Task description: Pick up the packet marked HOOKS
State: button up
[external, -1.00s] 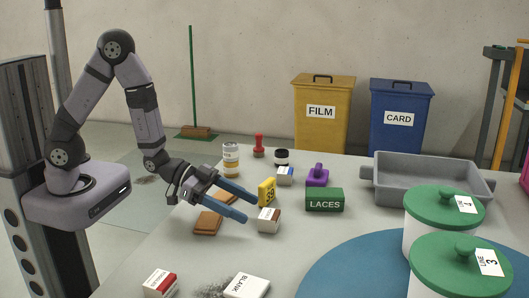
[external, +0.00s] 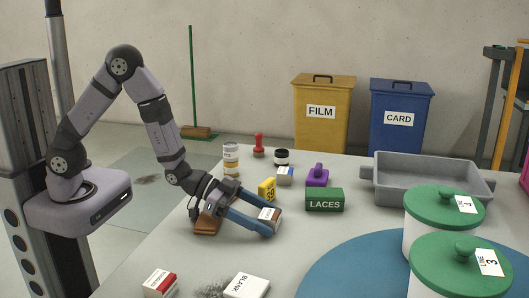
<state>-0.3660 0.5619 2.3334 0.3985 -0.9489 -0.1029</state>
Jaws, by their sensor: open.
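A small white and brown packet (external: 267,214) lies on the table. My gripper (external: 272,224) is open, low over the table, with its two blue fingers on either side of this packet. The fingers partly cover it, and I cannot tell whether they touch it. Its lettering is too small to read, so I cannot confirm HOOKS on it. A red and white packet (external: 160,284) lies at the front left with lettering I cannot make out. A blue and white packet (external: 285,177) stands farther back.
A yellow block (external: 266,189), a green LACES box (external: 324,200) and a purple-handled item (external: 317,176) stand behind my gripper. Brown pieces (external: 206,226) lie beside it. A white BLANK box (external: 247,286) is in front. A grey tray (external: 432,185) and green-lidded tubs (external: 458,265) stand right.

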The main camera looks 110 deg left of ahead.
aim_at(264, 213)
jog(key=c, duration=1.2)
notch_tip(264, 213, up, 10)
jog(key=p, duration=0.3)
jog(key=shift+d, duration=0.1)
